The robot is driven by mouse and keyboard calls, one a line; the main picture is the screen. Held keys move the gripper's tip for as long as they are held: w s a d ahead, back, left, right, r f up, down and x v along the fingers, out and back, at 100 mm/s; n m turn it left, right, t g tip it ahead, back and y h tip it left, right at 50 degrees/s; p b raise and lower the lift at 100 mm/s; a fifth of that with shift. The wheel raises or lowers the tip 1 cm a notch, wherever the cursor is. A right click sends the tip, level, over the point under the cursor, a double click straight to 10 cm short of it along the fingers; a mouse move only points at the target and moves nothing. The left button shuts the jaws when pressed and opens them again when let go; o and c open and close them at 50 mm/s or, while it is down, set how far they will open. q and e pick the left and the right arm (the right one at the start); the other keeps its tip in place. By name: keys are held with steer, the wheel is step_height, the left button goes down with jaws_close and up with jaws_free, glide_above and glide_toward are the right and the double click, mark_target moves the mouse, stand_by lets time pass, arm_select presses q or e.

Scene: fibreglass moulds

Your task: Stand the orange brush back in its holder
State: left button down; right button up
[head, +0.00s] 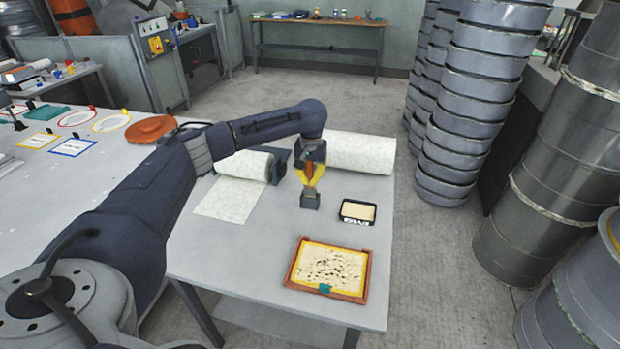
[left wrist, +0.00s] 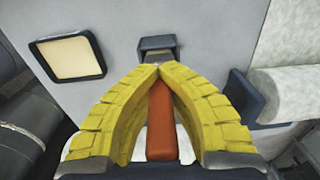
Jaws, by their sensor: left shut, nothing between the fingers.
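My left gripper (head: 311,186) is over the table, just above a small dark grey holder (head: 310,201). In the left wrist view its yellow fingertips (left wrist: 158,69) meet, so it is shut. The orange brush (head: 309,172) has its handle showing in the hollow between the bowed fingers, and the handle also shows in the left wrist view (left wrist: 161,125). The brush looks roughly upright, its lower end at the holder (left wrist: 156,43). The fingertips hide part of the join, so I cannot tell how deep it sits. My right gripper is not in view.
A black tray with a cream inside (head: 343,211) lies right of the holder. A wooden-framed panel (head: 368,271) lies nearer the front. White fibre rolls (head: 360,150) lie behind and left. Bare table (head: 240,262) is free at front left.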

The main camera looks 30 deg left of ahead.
arm_select(q)
steer(key=shift+f, duration=0.5)
stand_by(0.8)
steer(key=c, duration=2.1)
jaws_free()
steer(key=shift+c, duration=0.2)
steer(key=o, duration=0.6)
step_height(320, 180, up, 12)
